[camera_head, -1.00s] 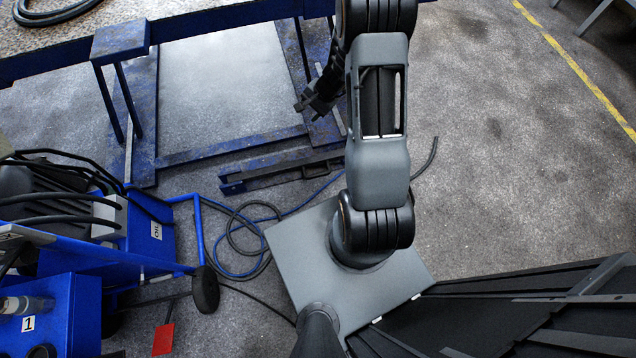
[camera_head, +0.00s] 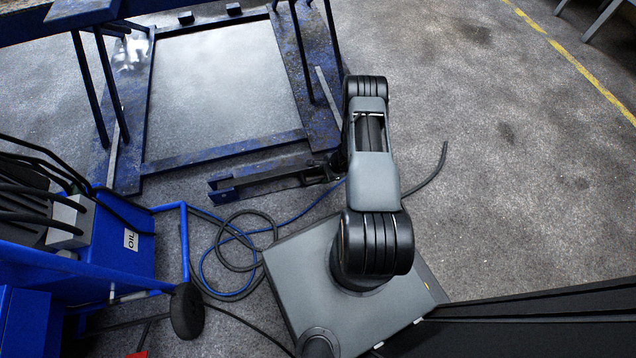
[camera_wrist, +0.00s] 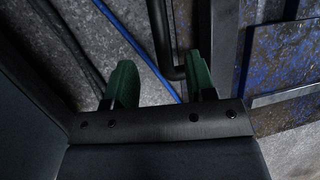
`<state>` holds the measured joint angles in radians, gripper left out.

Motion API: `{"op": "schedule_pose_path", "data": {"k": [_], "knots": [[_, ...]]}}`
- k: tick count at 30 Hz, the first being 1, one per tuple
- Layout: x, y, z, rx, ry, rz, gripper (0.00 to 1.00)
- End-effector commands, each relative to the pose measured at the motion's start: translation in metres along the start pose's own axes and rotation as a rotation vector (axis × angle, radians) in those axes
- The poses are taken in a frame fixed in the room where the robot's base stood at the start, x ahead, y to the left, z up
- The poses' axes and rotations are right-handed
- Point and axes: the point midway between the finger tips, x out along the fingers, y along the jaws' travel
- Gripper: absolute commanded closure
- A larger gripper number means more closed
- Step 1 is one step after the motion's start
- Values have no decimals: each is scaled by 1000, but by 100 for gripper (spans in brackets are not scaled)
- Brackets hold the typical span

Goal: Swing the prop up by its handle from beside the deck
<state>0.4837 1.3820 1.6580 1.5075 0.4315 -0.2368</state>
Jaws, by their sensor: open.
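The prop (camera_head: 255,182) appears to be the blue channel bar lying low beside the blue base frame under the raised deck (camera_head: 40,25). In the wrist view a dark bent rod, which looks like the prop's handle (camera_wrist: 160,35), runs down from the top edge. Its bent end lies between the green fingertips of my gripper (camera_wrist: 160,82), close to the right finger. The fingers are apart. I cannot tell whether either touches the rod. In the head view my arm hides most of the gripper, low at the prop's right end.
A blue hose (camera_head: 235,235) and dark cables loop on the floor between the cart and my base. Open floor (camera_head: 520,170) lies at right, up to a yellow line.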

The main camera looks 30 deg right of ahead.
Motion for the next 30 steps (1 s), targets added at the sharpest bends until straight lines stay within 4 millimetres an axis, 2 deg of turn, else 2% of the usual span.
{"op": "schedule_pose_path", "data": {"k": [1, 3, 12, 18, 27, 30], "knots": [[15, 2, -2, -1, 0, 2, 49], [27, 2, -1, -1, -1, 2, 49], [64, 1, -1, -1, -1, 1, 49], [72, 0, 0, -1, 0, 0, 49], [73, 0, 0, 0, 0, 0, 49], [73, 0, 0, 0, 0, 0, 58]]}}
